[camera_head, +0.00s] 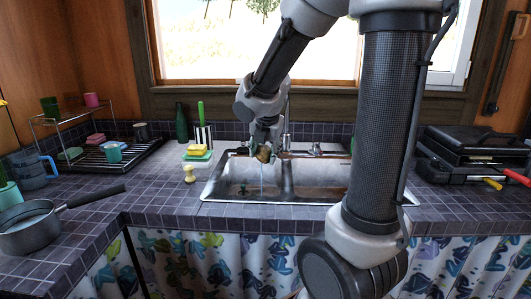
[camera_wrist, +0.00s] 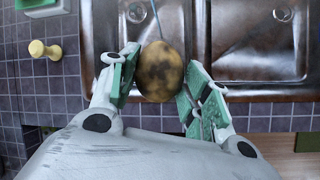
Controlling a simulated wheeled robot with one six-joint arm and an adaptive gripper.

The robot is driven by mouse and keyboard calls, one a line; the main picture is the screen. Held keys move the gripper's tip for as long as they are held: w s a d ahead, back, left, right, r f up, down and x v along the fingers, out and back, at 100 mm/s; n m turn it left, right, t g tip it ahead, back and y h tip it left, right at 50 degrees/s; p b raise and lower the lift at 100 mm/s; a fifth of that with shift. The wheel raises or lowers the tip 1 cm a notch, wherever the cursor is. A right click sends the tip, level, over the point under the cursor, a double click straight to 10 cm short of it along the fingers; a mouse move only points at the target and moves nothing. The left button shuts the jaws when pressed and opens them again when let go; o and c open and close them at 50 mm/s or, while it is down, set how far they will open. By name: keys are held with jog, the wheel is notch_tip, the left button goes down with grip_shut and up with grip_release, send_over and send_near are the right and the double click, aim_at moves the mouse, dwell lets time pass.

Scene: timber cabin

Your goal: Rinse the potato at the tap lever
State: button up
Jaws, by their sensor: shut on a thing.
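My gripper (camera_head: 262,146) is shut on a brown, dark-spotted potato (camera_head: 264,154) above the left basin of the metal sink (camera_head: 212,188). In the wrist view, the potato (camera_wrist: 161,71) sits between the green pads of my gripper (camera_wrist: 158,82). A thin bluish water stream (camera_wrist: 156,18) reaches the potato's far edge there. In the head view, a thin stream (camera_head: 262,180) shows below the potato, down into the basin. The tap (camera_head: 286,138) stands behind the sink, partly hidden by my arm. What looks like the tap lever (camera_head: 316,149) is to its right.
A yellow sponge (camera_head: 197,149) on a green holder and a small pale-yellow knobbed item (camera_head: 189,174) stand left of the sink. A dish rack (camera_head: 110,152), a dark pot (camera_head: 30,228) and a black grill (camera_head: 470,150) flank the counter.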

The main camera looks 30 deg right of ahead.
jog(key=w+d+f, duration=0.2)
jog(key=w+d, duration=0.2)
jog(key=w, duration=0.6)
jog(key=shift+w+d, duration=0.15)
jog(key=shift+d, duration=0.25)
jog(key=shift+d+f, duration=0.1)
dwell(0.3)
jog(key=shift+s+d, duration=0.25)
jog(key=shift+d, duration=0.2)
jog(key=shift+a, duration=0.1)
jog(key=shift+w+a, duration=0.25)
jog(key=shift+a, duration=0.2)
jog(key=shift+s+d, duration=0.1)
jog(key=shift+d, duration=0.05)
jog(key=shift+s+d, duration=0.15)
jog(key=shift+d, duration=0.25)
jog(key=shift+a, duration=0.15)
